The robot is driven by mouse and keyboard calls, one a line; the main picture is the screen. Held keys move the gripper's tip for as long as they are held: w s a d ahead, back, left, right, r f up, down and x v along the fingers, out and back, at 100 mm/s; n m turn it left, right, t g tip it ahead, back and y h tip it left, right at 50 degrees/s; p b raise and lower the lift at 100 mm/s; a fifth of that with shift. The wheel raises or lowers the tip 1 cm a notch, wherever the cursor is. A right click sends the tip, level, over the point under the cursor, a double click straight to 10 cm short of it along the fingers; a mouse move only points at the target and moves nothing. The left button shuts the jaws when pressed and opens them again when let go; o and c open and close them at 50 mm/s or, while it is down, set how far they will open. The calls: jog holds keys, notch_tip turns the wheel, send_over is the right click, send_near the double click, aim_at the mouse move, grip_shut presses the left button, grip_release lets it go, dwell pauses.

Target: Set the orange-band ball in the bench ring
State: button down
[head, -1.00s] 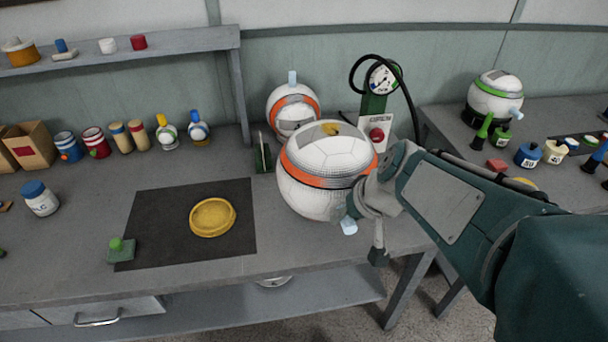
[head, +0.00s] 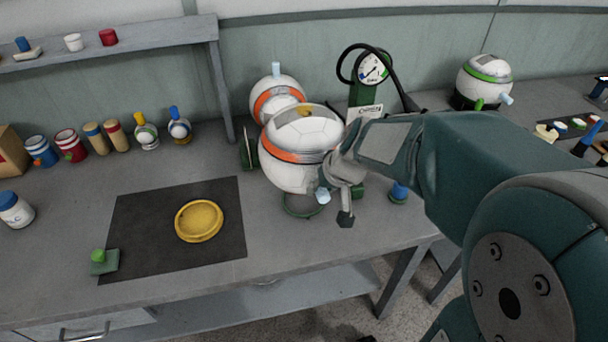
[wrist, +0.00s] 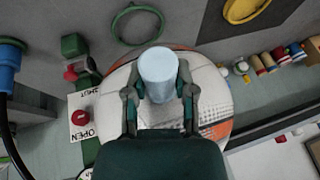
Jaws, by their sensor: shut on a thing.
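A white ball with an orange band (head: 290,158) hangs from my gripper (head: 338,195) above the back part of the bench. In the wrist view my gripper (wrist: 158,85) is shut on the ball's pale blue peg (wrist: 159,75), with a finger on each side. The ball (wrist: 215,98) shows behind the fingers, its orange patch at the right. A thin green ring (head: 303,213) lies on the bench just below and in front of the ball; it looks empty in the wrist view (wrist: 115,30). A yellow ring-shaped dish (head: 199,221) lies empty on a dark mat.
A second orange-band ball (head: 270,92) stands close behind the held one. A green gauge post (head: 364,92) with a black hose stands to its right. Bottles and jars (head: 94,136) line the back left. The dark mat (head: 135,215) has free room around the dish.

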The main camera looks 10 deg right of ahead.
jog(key=w+f, duration=0.4)
jog(key=f, duration=0.1)
jog(key=shift+w+f, duration=0.15)
jog(key=shift+f, duration=0.75)
jog(key=shift+w+f, duration=0.1)
jog(key=shift+f, duration=1)
jog(key=shift+c, duration=2.2)
grip_release()
jog(key=shift+f, duration=0.1)
